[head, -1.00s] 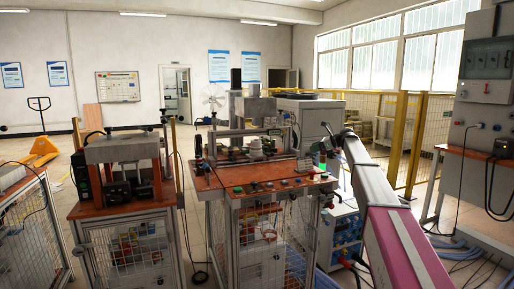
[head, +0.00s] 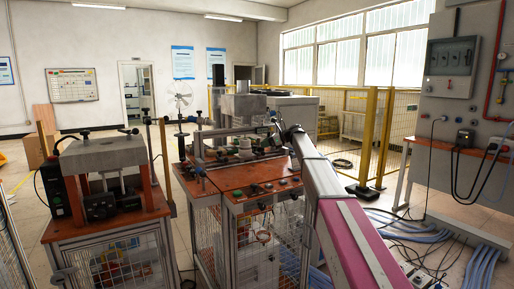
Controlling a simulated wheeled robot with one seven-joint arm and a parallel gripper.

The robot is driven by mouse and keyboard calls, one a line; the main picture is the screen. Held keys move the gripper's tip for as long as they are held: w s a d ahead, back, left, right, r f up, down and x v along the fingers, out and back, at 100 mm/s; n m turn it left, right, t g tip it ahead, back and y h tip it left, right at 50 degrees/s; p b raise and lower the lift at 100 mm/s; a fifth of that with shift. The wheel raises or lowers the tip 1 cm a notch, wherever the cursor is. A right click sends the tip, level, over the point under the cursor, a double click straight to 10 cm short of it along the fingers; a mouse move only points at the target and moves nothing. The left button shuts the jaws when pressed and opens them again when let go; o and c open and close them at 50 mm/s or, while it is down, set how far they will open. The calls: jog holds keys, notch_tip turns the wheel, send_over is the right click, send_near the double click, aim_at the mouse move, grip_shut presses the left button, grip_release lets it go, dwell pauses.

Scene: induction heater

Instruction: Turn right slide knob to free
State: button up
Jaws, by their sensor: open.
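The machine in the middle (head: 262,181) has a red-orange top with several buttons and small knobs along its front edge. A slide assembly with rails, blocks and a pale round part (head: 245,147) sits on its rear half. I cannot single out the right slide knob; it is too small to tell or lies behind my arm. My arm reaches from the lower right to the right end of this assembly. My gripper (head: 273,141) is a small dark shape at the arm's far end, over the right rear of the machine. It is open, and I see nothing held.
A second bench (head: 108,222) with a grey press block stands close on the left. A yellow mesh fence (head: 367,135) runs behind on the right. Blue hoses and cables (head: 430,250) lie on the floor at the right, below a wall-side electrical cabinet (head: 452,68).

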aim_at(255, 149)
jog(key=shift+x, duration=2.4)
jog(key=c, duration=0.6)
jog(key=shift+w+n+g, duration=0.2)
jog(key=shift+n+g, duration=0.3)
jog(key=shift+g, duration=0.15)
jog(key=shift+w+n+g, duration=0.2)
jog(key=shift+n+g, duration=0.3)
jog(key=shift+g, duration=0.15)
jog(key=shift+n+g, duration=1.2)
jog(key=shift+g, duration=0.2)
jog(key=shift+s, duration=0.1)
jog(key=o, duration=0.6)
